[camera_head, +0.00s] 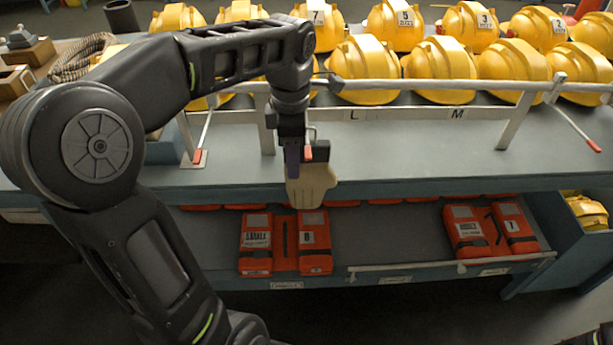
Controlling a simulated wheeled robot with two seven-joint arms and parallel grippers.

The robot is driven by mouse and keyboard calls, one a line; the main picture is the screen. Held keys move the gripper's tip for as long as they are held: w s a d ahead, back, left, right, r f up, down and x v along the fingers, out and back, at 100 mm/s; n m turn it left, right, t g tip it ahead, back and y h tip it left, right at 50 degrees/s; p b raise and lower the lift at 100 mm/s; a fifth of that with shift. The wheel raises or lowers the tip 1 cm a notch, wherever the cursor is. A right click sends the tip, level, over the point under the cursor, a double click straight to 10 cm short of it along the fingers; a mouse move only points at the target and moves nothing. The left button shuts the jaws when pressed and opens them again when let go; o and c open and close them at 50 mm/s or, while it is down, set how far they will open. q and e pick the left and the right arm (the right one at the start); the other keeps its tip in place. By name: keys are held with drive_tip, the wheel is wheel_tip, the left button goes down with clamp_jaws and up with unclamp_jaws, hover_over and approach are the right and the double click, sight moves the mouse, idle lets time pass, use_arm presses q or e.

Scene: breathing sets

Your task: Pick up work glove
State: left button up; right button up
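A tan work glove (311,187) hangs in front of the counter's front edge, near the middle of the head view. Its upper end is by an orange-tipped peg and dark parts that partly hide it. My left gripper (303,155) points down from above and its fingers are right at the top of the glove. I cannot tell whether the fingers are closed on the glove or just beside it, or whether the glove still rests on the peg.
A metal rail (430,86) with labels L and M and orange-tipped pegs stands on the counter (420,155). Yellow helmets (440,66) fill the space behind it. Orange packs (257,243) lie on the shelf below. A coiled hose (82,58) lies at back left.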

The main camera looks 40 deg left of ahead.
use_arm(q)
clamp_jaws()
idle(1.2)
